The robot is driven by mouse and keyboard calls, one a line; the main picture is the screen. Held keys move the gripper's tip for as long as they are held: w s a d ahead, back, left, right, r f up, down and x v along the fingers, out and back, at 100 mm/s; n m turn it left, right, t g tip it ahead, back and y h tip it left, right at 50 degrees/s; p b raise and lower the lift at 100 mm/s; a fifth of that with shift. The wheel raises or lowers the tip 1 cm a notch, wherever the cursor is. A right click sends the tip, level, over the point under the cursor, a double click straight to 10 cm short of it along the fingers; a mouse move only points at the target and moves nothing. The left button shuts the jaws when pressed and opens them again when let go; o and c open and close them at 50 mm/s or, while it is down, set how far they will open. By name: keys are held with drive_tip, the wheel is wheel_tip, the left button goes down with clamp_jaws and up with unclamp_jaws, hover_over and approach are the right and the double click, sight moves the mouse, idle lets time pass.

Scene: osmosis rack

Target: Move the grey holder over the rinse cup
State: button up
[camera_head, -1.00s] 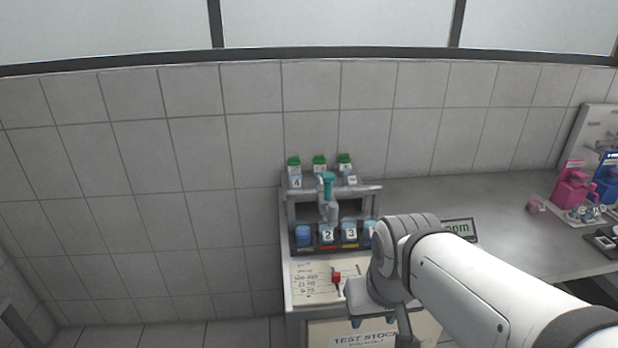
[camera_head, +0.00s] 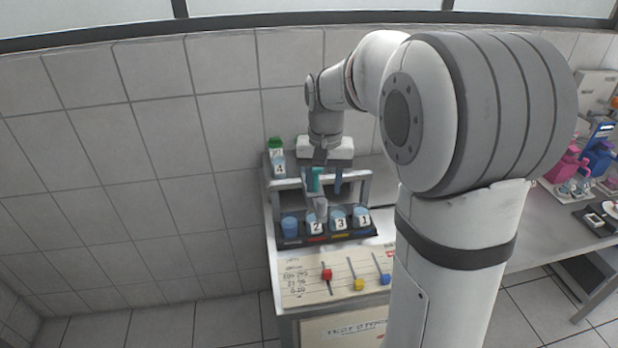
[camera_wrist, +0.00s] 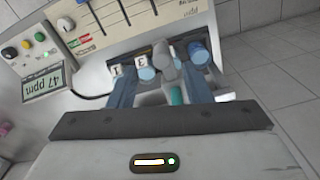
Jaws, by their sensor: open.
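The grey holder (camera_head: 320,207), with a teal top (camera_head: 314,180), hangs upright at the front of the rack, by cup 2 (camera_head: 316,226). In the wrist view its grey body (camera_wrist: 166,69) and teal top (camera_wrist: 176,95) show between my fingers, nearer the right one. My gripper (camera_head: 325,184) points down over the rack from behind and is open around the teal top; its two blue fingers show apart in the wrist view (camera_wrist: 160,78). An unnumbered blue cup (camera_head: 290,227) stands at the row's left end, also seen in the wrist view (camera_wrist: 197,53); its label is unreadable.
Cup 3 (camera_head: 340,222) and cup 1 (camera_head: 362,219) stand right of cup 2 in a dark tray. A slider panel (camera_head: 335,279) lies in front.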

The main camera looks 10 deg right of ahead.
sight(322, 200)
drive_tip(key=shift+w, duration=0.45)
drive_tip(key=shift+w+f, duration=0.1)
drive_tip(key=shift+f, duration=0.2)
drive_tip(key=shift+f+p, duration=0.45)
drive_tip(key=shift+f, duration=3.15)
clamp_jaws()
